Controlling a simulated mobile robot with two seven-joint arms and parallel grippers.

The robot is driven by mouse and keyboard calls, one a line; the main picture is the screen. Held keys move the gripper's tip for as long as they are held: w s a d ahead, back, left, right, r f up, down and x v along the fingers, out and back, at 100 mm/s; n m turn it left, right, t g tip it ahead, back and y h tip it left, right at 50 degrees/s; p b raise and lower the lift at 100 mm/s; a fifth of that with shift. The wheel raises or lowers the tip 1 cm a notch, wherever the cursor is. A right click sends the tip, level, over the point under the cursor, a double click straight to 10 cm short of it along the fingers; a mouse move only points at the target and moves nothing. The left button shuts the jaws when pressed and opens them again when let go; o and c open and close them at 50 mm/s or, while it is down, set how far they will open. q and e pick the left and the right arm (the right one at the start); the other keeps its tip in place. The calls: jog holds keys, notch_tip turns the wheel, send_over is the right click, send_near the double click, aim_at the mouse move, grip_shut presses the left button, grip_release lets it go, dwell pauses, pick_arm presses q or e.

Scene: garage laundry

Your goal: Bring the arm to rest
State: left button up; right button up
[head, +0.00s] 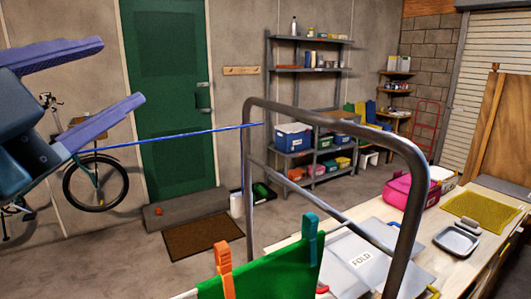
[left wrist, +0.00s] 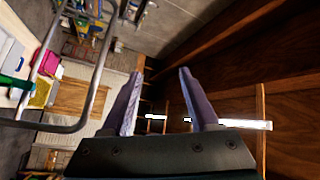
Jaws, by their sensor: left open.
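My left gripper (head: 120,70) is at the upper left of the head view, its two purple-blue fingers spread wide apart with nothing between them. In the left wrist view the left gripper (left wrist: 160,73) also shows open and empty, in the air. My right gripper is in neither view. A green cloth (head: 270,268) hangs at the bottom of the head view, with an orange peg (head: 224,268) and a teal peg (head: 310,235) on it. My left gripper is well apart from the cloth and pegs.
A grey tube frame (head: 340,120) rises in front, with a blue line (head: 180,138) running left from it, below the left gripper. A table at the right holds a FOLD board (head: 350,262), pink bag (head: 400,193), yellow mat (head: 482,210) and grey tray (head: 457,240). A bicycle (head: 97,183) stands left.

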pick_arm(q)
jog(key=s+a+f+n+g+y, duration=0.3)
jog(key=s+f+n+g, duration=0.15)
jog(key=f, duration=0.45)
jog(key=s+a+f+n+g+y, duration=0.2)
jog(key=s+a+f+n+g, duration=0.25)
jog(key=f, duration=0.55)
jog(key=s+d+f+n+g+h, duration=0.1)
jog(key=s+d+f+n+g, duration=0.2)
jog(key=s+f+g, duration=0.5)
jog(key=s+p+v, duration=0.1)
jog(key=p+v, duration=1.2)
jog(key=v, duration=0.2)
jog(key=shift+d+t, duration=0.25)
jog(key=shift+t, duration=0.15)
jog(key=shift+f, duration=0.2)
